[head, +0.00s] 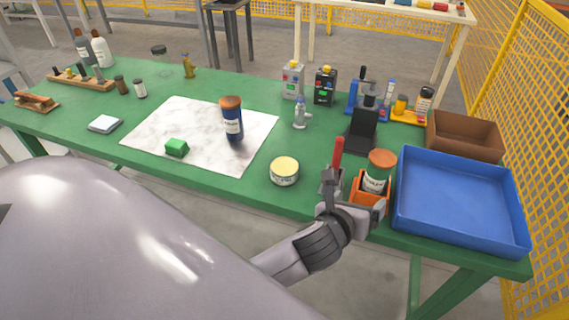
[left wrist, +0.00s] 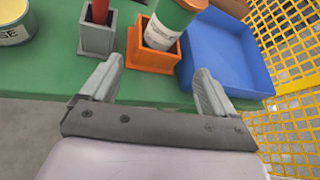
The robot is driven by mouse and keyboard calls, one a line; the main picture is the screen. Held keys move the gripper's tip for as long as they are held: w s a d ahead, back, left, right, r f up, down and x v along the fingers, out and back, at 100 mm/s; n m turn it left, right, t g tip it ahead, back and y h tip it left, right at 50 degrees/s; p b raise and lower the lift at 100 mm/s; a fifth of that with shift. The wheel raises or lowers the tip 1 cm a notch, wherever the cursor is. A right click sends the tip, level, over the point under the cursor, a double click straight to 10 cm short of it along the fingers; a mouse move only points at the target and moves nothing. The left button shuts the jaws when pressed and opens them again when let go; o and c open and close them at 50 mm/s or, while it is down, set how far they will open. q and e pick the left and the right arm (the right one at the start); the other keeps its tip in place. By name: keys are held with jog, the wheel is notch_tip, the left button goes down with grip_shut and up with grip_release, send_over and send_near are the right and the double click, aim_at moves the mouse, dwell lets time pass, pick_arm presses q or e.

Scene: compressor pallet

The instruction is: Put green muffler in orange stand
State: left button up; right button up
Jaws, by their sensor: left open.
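The green muffler (head: 379,168), a green cylinder with a pale label and an orange-brown top, stands in the square orange stand (head: 362,197) near the table's front edge. In the left wrist view the muffler (left wrist: 168,24) rises out of the stand (left wrist: 150,57); its lower end is hidden inside. My left gripper (head: 352,204) is at the front edge by the stand. Its fingers (left wrist: 155,85) are open and empty, with the stand beyond the gap between them and apart from them. My right gripper is not in view.
A grey holder with a red tool (head: 337,153) stands just left of the stand. A blue tray (head: 460,235) is to the right. A round yellow-lidded tin (head: 284,170) is to the left. A blue bottle (head: 232,120) and green block (head: 177,147) are on a white sheet (head: 200,115).

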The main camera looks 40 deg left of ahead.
pick_arm(q)
jog(key=s+a+f+n+g, duration=0.1)
jog(key=s+f+n, duration=0.4)
jog(key=n, duration=0.5)
jog(key=s+a+f+n+h, duration=0.1)
jog(key=s+a+f+n, duration=0.2)
jog(key=s+n, duration=0.4)
jog(key=s+a+f+n+g+h, duration=0.1)
jog(key=s+f+n, duration=0.5)
jog(key=n, duration=0.7)
jog(key=shift+s+a+f+g, duration=0.3)
jog(key=shift+s+a, duration=0.2)
jog(key=shift+a, duration=0.35)
